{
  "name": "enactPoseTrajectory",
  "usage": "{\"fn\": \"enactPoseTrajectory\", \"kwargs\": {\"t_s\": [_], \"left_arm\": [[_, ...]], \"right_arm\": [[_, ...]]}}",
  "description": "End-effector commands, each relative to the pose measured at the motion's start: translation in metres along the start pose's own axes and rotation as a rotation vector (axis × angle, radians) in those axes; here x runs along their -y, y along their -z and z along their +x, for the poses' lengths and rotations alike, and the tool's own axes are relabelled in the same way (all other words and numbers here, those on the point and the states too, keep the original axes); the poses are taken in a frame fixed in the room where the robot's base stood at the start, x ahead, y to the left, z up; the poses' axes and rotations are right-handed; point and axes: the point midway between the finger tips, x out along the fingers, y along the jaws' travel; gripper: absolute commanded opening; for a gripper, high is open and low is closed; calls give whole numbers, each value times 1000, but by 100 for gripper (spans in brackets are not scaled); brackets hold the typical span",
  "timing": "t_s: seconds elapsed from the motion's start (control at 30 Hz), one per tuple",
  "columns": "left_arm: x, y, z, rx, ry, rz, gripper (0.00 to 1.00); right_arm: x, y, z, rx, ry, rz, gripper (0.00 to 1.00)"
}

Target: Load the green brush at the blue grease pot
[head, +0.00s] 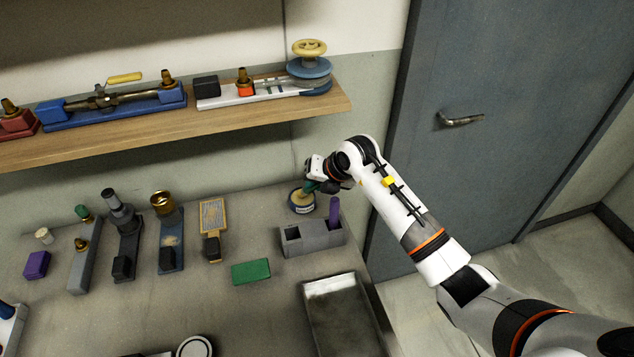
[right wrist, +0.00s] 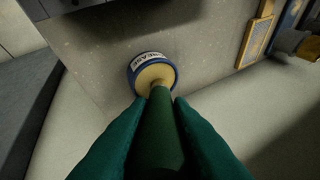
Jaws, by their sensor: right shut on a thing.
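The blue grease pot (head: 302,203) stands on the bench near the wall, behind the grey holder. In the right wrist view the pot (right wrist: 133,71) shows a blue rim, a white label and tan grease. My right gripper (head: 312,182) is just above the pot. In the right wrist view the gripper (right wrist: 154,104) is shut around the handle of the green brush (right wrist: 158,135). The brush points at the pot, and its pale tip overlaps the grease; I cannot tell how deep it is. My left gripper is not in view.
A grey holder (head: 312,240) with a purple handle (head: 334,209) in it stands close in front of the pot. A green block (head: 251,272) and a metal tray (head: 340,288) are nearer. A wooden shelf (head: 230,119) hangs above the bench. A grey door (head: 500,60) is to the right.

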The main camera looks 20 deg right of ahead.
Motion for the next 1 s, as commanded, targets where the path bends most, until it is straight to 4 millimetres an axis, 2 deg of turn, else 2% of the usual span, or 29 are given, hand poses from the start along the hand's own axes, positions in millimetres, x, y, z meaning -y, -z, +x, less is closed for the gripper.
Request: {"fn": "enactPoseTrajectory", "kwargs": {"t_s": [0.27,1.0], "left_arm": [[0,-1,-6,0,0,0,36],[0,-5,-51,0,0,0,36]], "right_arm": [[2,2,-6,3,-2,0,0],[26,27,-55,1,-1,-1,0]]}}
